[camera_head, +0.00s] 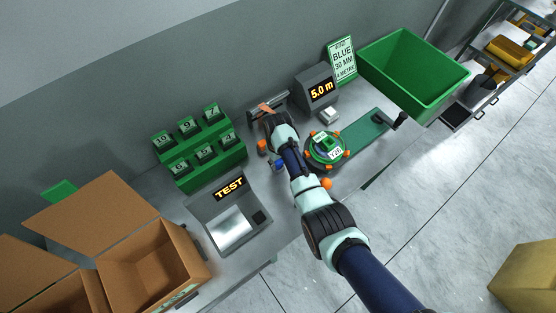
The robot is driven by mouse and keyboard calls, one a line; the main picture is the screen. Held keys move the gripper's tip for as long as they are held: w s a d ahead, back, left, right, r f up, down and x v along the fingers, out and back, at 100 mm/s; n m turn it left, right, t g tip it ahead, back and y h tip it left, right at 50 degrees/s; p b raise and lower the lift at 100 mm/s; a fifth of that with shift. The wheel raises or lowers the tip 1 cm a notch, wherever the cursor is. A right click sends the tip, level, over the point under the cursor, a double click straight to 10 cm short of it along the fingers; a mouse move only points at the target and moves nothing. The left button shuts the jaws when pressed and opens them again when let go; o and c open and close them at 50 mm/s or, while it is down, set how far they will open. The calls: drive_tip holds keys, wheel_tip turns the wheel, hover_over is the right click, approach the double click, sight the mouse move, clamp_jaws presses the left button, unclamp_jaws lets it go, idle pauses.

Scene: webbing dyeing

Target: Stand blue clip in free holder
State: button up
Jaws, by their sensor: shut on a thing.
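My arm reaches in from the lower right, and its wrist bends down over the middle of the bench. My gripper (279,162) is mostly hidden behind the wrist. A small blue piece (278,166), which looks like the blue clip, shows just below the wrist at the gripper's end, left of the forearm. The fingertips and the clip's tilt are too small to make out. A stepped green rack (212,166) with several numbered dark-green blocks stands at the left back. I cannot tell which holder is free.
A scale reading TEST (231,226) and open cardboard boxes (150,262) are on the left. A green reel (324,149) with orange knobs sits right of my forearm. A 5.0 m display (319,88), a BLUE 30 MM sign (342,61) and a green bin (414,70) stand behind.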

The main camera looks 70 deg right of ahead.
drive_tip(key=shift+f, duration=0.4)
drive_tip(key=o, duration=1.1)
wheel_tip(320, 180, up, 12)
drive_tip(key=shift+r, duration=0.1)
drive_tip(key=shift+w, duration=0.1)
